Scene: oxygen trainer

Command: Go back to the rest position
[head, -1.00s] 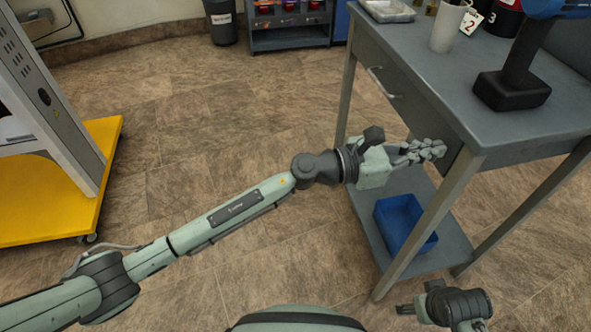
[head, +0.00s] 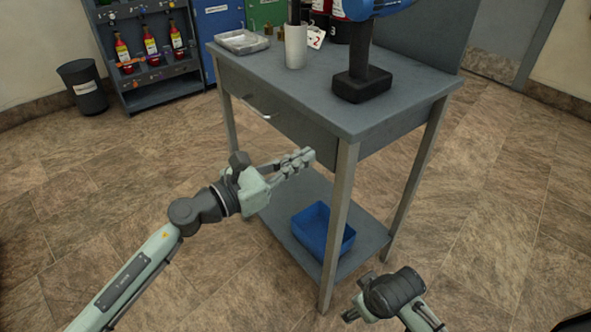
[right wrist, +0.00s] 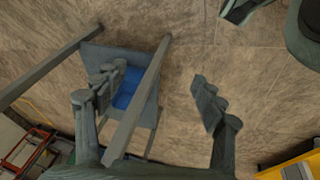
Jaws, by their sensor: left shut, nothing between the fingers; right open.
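My left gripper (head: 300,161) is in the middle of the head view, in front of the workbench's drawer side. Its fingers are shut with nothing between them, and they appear close to the near table leg. My right gripper (head: 350,315) shows only in small part at the bottom of the head view, right of the near leg. In the right wrist view its two fingers (right wrist: 158,95) are spread wide apart, with no object between them. The left arm reaches in from the lower left.
The grey workbench (head: 300,110) carries a metal tray (head: 242,42), a grey cylinder (head: 296,47) and a black-based tool (head: 361,84). A blue bin (head: 322,232) sits on its lower shelf. A waste bin (head: 84,87) and bottle rack (head: 155,60) stand behind. Floor on both sides is clear.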

